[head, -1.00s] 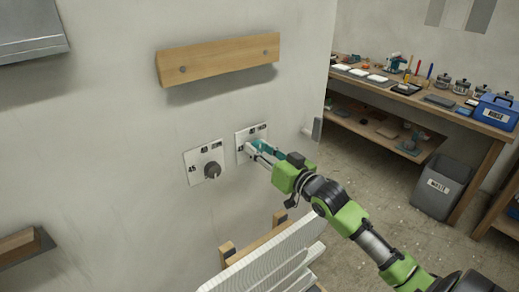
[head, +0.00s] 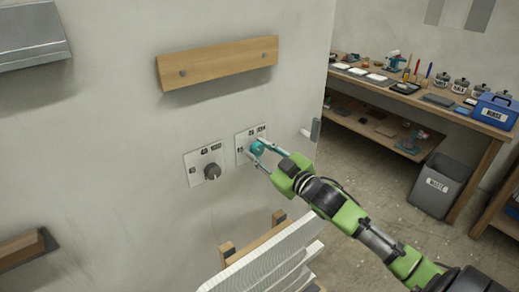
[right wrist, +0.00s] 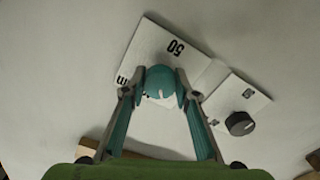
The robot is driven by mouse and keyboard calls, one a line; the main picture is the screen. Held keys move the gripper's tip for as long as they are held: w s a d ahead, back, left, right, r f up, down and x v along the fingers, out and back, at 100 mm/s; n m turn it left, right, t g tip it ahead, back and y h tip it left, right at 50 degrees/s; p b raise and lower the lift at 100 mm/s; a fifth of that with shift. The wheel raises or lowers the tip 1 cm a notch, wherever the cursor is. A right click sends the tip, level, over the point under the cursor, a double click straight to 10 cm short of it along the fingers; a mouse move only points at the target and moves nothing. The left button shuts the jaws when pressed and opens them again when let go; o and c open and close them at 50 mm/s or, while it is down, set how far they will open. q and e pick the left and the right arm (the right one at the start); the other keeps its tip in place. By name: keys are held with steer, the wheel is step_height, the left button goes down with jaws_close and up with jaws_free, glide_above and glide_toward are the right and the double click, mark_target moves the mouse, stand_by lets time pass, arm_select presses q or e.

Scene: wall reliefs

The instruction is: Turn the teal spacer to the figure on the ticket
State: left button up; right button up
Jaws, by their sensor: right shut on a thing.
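The teal spacer (head: 257,149) is a round knob on a white wall plate (head: 242,137) with figures around it. My right gripper (head: 259,151) has its two fingers on opposite sides of the spacer and is shut on it. In the right wrist view the spacer (right wrist: 160,79) sits between the fingertips, with a printed "50" above it. Which figure the spacer points at cannot be told. No ticket can be made out. My left gripper is out of view.
A dark knob (head: 212,172) on a similar plate (head: 193,170) is close on the left. A wooden bar (head: 218,62) is above. A rack of pale boards (head: 262,258) stands below. A workbench (head: 480,128) and a grey bin (head: 438,187) are at the right.

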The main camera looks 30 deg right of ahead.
steer(key=n, duration=0.4)
steer(key=shift+r+n, duration=0.2)
steer(key=shift+n, duration=0.2)
steer(key=n, duration=0.3)
steer(key=shift+n+p, duration=0.3)
steer(key=n, duration=0.4)
steer(key=shift+d+r+n, duration=0.1)
steer(key=shift+r+n, duration=0.05)
steer(key=shift+n, duration=0.15)
steer(key=n, duration=0.3)
steer(key=shift+r+n, duration=0.1)
steer(key=shift+n, duration=0.2)
steer(key=n, duration=0.6)
steer(key=n+p, duration=0.1)
steer(key=n, duration=0.4)
steer(key=shift+n, duration=0.4)
